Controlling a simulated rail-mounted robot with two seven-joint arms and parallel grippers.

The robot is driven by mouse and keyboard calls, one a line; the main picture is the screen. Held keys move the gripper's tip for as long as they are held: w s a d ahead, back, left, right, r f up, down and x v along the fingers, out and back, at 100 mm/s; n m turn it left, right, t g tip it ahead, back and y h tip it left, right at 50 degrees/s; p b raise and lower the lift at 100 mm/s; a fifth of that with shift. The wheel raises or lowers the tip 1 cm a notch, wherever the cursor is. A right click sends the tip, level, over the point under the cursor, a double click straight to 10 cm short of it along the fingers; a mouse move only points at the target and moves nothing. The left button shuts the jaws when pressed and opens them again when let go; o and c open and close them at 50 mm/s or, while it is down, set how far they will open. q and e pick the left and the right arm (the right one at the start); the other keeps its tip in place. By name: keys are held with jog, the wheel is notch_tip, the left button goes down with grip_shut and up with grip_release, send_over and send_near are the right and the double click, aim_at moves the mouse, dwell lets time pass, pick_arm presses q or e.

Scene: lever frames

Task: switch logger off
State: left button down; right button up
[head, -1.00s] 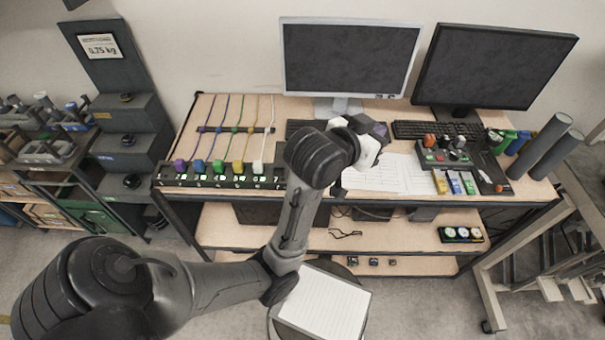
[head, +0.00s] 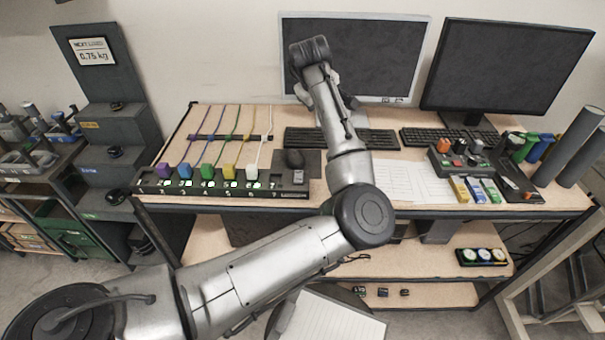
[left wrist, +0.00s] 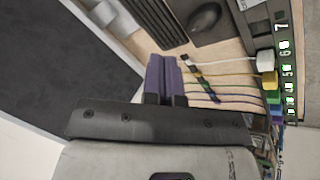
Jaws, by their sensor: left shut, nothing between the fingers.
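A dark power strip (head: 222,190) lies along the front left edge of the bench, with numbered sockets and green-lit switches. Purple (head: 162,170), blue (head: 184,171), green (head: 207,173), yellow (head: 229,172) and white (head: 252,172) plugs sit in it; their cables run back. I cannot read which one is the logger. My left gripper (left wrist: 162,62), with purple fingers, is shut and empty, apart from the strip. In the head view my wrist mostly hides it. My right gripper is out of view.
The left monitor (head: 390,50) stands close behind my left wrist. A second monitor (head: 505,65) is to its right. A keyboard (head: 385,138), a mouse (head: 293,158) and papers (head: 400,182) lie on the bench. A control box (head: 450,165) stands at the right.

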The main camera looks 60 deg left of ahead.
pick_arm(q)
jog(key=s+d+f+n+g+h, duration=0.1)
jog(key=s+d+f+n+g, duration=0.1)
jog(key=f+n+g, duration=0.4)
jog(key=shift+s+n+g, duration=0.65)
jog(key=shift+n+g, duration=0.05)
jog(key=shift+n, duration=1.5)
jog(key=b, duration=0.2)
send_near(300, 173)
jog(key=x, duration=0.5)
jog(key=shift+s, duration=0.4)
jog(key=shift+w+a+f+b, duration=0.1)
jog(key=shift+f+b, duration=0.1)
jog(key=shift+f, duration=0.3)
jog(key=shift+a+f+b, duration=0.1)
jog(key=shift+f+b, duration=0.05)
jog(key=shift+f, duration=0.4)
